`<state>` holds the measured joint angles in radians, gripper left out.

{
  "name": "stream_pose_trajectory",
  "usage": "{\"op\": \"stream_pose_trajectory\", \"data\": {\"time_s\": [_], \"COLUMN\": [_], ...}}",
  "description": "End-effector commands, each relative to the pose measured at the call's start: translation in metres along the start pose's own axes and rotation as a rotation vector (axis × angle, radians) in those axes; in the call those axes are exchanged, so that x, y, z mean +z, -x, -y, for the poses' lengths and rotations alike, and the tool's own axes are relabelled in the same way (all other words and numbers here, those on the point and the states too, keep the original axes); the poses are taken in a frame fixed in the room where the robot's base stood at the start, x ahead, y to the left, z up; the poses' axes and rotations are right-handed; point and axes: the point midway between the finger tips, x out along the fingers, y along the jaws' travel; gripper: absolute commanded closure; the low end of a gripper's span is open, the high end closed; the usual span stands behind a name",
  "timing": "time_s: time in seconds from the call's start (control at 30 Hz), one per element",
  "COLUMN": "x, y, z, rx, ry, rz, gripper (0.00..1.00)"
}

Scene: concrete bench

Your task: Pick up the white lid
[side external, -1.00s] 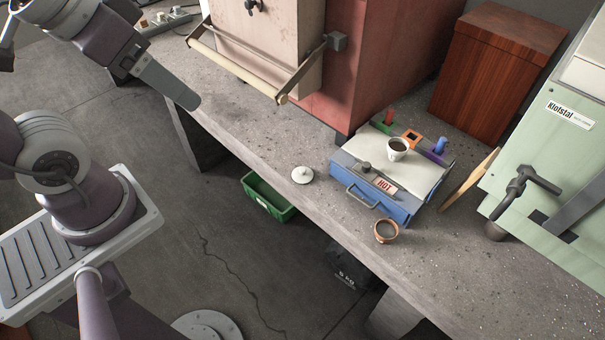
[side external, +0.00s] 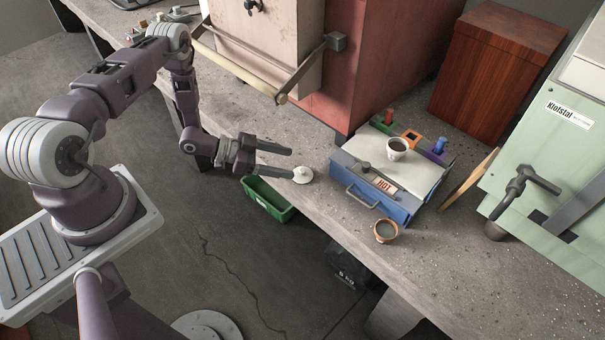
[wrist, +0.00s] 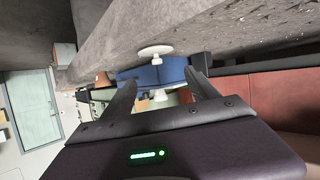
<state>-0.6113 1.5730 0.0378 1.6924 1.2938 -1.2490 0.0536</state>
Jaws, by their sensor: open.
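The white lid (side external: 303,175) is a small round disc with a knob, lying on the concrete bench near its front edge, left of the blue box. My gripper (side external: 292,162) is open, with its two fingers reaching right toward the lid. In the side view the near fingertip overlaps the lid's left edge; I cannot tell whether they touch. In the wrist view the lid (wrist: 155,51) appears ahead of and between my open gripper's fingers (wrist: 158,78), with no contact visible. Nothing is held between the fingers.
A blue box (side external: 375,192) marked HOT stands right of the lid, with a white cup (side external: 397,149) on top. A copper-coloured cup (side external: 386,231) stands in front of it. A red cabinet (side external: 375,60) rises behind. A green bin (side external: 268,199) sits below the bench edge.

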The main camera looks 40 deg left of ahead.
Motion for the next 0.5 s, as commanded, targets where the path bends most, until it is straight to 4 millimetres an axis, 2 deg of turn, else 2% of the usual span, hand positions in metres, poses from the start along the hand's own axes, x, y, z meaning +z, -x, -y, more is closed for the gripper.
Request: {"op": "stream_pose_trajectory", "data": {"time_s": [0.07,0.13,0.4,0.5], "x": [0.011,0.013,0.014,0.014], "y": [0.003,-0.004,-0.052,-0.062], "z": [0.002,0.002,-0.002,-0.002], "rx": [0.008,0.013,0.012,0.012], "ry": [-0.062,-0.076,-0.073,-0.072], "rz": [0.0,0.0,0.001,0.002], "gripper": [0.31,0.31,0.31,0.31]}}
